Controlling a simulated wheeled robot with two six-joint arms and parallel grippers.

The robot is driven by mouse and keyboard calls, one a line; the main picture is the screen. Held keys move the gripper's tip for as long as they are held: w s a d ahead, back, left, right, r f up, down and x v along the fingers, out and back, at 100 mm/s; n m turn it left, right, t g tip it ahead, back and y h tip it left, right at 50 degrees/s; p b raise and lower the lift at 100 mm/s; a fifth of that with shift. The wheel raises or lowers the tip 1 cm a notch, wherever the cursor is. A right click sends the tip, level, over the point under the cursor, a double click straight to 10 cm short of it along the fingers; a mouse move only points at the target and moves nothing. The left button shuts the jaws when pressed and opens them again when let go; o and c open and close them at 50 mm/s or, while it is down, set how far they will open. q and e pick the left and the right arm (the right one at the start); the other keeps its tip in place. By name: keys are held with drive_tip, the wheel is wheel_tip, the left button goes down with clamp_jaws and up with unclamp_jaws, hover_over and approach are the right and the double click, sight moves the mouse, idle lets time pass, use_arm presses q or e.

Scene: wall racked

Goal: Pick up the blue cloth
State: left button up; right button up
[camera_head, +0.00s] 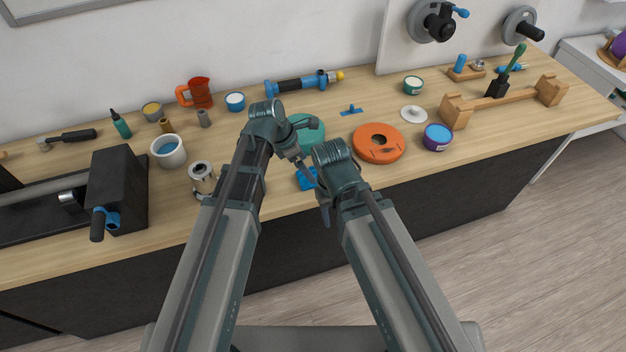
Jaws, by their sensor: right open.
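The blue cloth (306,179) shows as a small bright blue patch near the front edge of the wooden bench, between my two arms. Part of it is hidden behind my grippers. My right gripper (325,207) is just to the right of the cloth and nearer the camera, pointing down by the bench's front edge. It is open and holds nothing that I can see. My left gripper (304,168) is above and beside the cloth, with its jaws small and partly hidden. I cannot tell whether either gripper touches the cloth.
The wooden bench (240,225) carries an orange disc (378,143) to the right and a teal round thing (309,132) behind my wrists. A metal can (203,180) and white pot (167,151) stand left. A black vise-like block (118,190) is farther left. A purple tub (437,137) stands right.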

sight(312, 171)
use_arm(q)
drive_tip(key=b+x, duration=0.4)
drive_tip(key=x, duration=0.1)
drive_tip(key=shift+w+d+b, duration=0.2)
drive_tip(key=shift+b, duration=0.15)
drive_tip(key=c, duration=1.1)
drive_tip(key=shift+r, duration=0.1)
